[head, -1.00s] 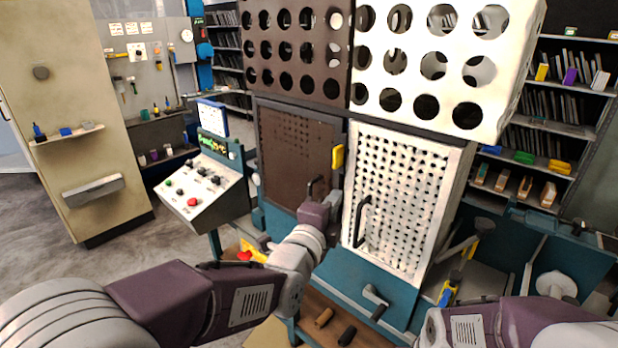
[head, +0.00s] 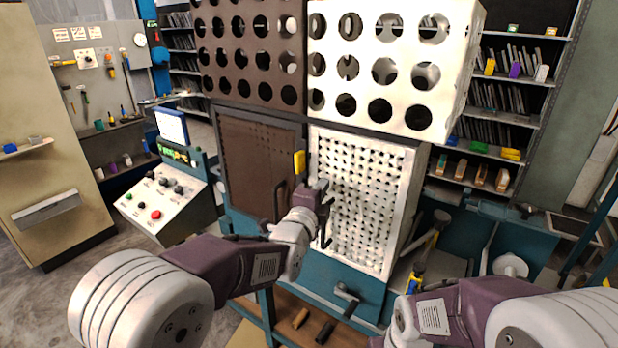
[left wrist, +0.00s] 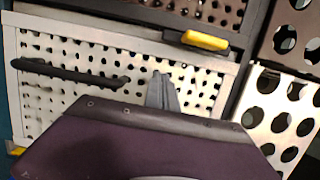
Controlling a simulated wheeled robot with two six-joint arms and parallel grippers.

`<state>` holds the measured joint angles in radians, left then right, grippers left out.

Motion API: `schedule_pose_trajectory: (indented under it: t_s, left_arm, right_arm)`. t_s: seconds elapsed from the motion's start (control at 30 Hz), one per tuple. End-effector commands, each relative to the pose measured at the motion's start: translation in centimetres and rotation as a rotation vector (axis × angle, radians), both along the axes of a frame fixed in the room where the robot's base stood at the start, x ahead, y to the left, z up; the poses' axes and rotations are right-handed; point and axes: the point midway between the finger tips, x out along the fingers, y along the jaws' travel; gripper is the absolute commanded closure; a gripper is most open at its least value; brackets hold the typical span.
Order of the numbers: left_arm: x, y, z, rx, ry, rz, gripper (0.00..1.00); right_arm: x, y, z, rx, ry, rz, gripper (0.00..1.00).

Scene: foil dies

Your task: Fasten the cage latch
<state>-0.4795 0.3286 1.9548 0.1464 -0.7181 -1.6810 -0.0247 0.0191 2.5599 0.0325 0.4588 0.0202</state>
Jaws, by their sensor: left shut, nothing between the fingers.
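The cage front has a brown perforated door (head: 250,165) and a white perforated door (head: 365,205), side by side. The yellow latch (head: 299,162) sits upright at the seam between them, near the top; it also shows in the left wrist view (left wrist: 205,41). The white door has a black bar handle (head: 327,232), which also shows in the left wrist view (left wrist: 68,73). My left gripper (head: 322,188) is shut and empty in front of the white door's left edge, just below and right of the latch. Its fingertips (left wrist: 162,88) look apart from latch and handle. My right gripper is out of view.
White (head: 390,65) and brown (head: 245,50) panels with large round holes stand above the doors. A control console (head: 165,200) with a red button stands left. A crank (head: 347,298) juts out below the white door. Shelves (head: 500,130) stand at the right.

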Motion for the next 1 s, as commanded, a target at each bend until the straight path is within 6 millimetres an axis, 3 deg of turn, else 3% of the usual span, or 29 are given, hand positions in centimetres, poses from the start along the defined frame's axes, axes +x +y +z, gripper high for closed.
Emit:
schedule_pose_trajectory:
  t_s: [0.03, 0.1, 0.3, 0.73, 1.0]
  left_arm:
    - [1.0, -0.4, 0.1, 0.001, 0.002, 0.001, 1.00]
    - [1.8, 0.9, 0.2, 0.003, 0.001, 0.005, 1.00]
    - [3.0, 2.6, 0.1, 0.001, 0.000, 0.002, 1.00]
    - [3.2, 3.0, 0.0, 0.002, -0.001, 0.000, 1.00]
    - [3.3, 3.1, -0.4, 0.042, -0.030, 0.001, 1.00]
  right_arm:
    - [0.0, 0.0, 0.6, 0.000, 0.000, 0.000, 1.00]
    - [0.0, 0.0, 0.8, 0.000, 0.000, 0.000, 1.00]
    - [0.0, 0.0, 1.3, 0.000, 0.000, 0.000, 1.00]
    - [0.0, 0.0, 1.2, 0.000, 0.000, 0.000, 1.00]
    - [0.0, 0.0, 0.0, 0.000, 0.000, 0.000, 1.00]
